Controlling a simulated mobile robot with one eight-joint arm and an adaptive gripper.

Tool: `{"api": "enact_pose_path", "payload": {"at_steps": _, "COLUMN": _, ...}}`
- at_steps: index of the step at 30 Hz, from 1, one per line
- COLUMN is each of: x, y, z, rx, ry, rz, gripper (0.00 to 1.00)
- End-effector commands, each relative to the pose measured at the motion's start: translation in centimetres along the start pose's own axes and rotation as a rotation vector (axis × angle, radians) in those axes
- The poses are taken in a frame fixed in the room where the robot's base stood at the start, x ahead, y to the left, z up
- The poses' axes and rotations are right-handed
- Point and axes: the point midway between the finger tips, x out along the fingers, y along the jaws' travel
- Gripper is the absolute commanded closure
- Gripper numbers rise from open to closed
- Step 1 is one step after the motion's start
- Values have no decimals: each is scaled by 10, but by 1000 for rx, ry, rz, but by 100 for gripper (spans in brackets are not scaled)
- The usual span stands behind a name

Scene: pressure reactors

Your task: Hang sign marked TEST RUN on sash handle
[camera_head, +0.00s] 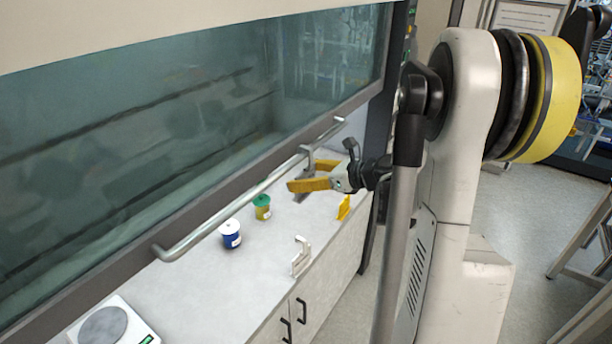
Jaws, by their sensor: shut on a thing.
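The sash handle (245,197) is a long metal bar along the lower edge of the glass sash. My gripper (305,178) is beside the bar's right part, its yellow fingers shut on a grey hooked sign (304,190). The sign is mostly hidden between the fingers, and I see no lettering on it. Its hook top appears right by the bar; I cannot tell whether it touches or goes over it.
On the counter (250,290) below stand a white hooked sign (301,257), a yellow sign (344,207), a blue jar with white lid (230,233) and a green-lidded jar (262,207). A balance (112,325) is at front left.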

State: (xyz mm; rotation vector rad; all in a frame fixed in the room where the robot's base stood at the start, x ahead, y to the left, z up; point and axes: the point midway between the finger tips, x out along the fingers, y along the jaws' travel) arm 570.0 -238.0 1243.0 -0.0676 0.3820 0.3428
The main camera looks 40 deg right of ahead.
Motion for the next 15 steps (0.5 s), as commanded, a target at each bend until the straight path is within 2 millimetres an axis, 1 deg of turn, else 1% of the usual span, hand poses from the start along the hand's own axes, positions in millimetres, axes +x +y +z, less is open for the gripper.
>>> {"api": "enact_pose_path", "payload": {"at_steps": 9, "x": 0, "y": 0, "z": -1, "rx": 0, "ry": 0, "rz": 0, "gripper": 52}}
{"api": "enact_pose_path", "payload": {"at_steps": 10, "x": 0, "y": 0, "z": -1, "rx": 0, "ry": 0, "rz": 0, "gripper": 14}}
{"api": "enact_pose_path", "payload": {"at_steps": 11, "x": 0, "y": 0, "z": -1, "rx": 0, "ry": 0, "rz": 0, "gripper": 5}}
{"api": "enact_pose_path", "payload": {"at_steps": 12, "x": 0, "y": 0, "z": -1, "rx": 0, "ry": 0, "rz": 0, "gripper": 0}}
{"api": "enact_pose_path", "payload": {"at_steps": 15, "x": 0, "y": 0, "z": -1, "rx": 0, "ry": 0, "rz": 0, "gripper": 0}}
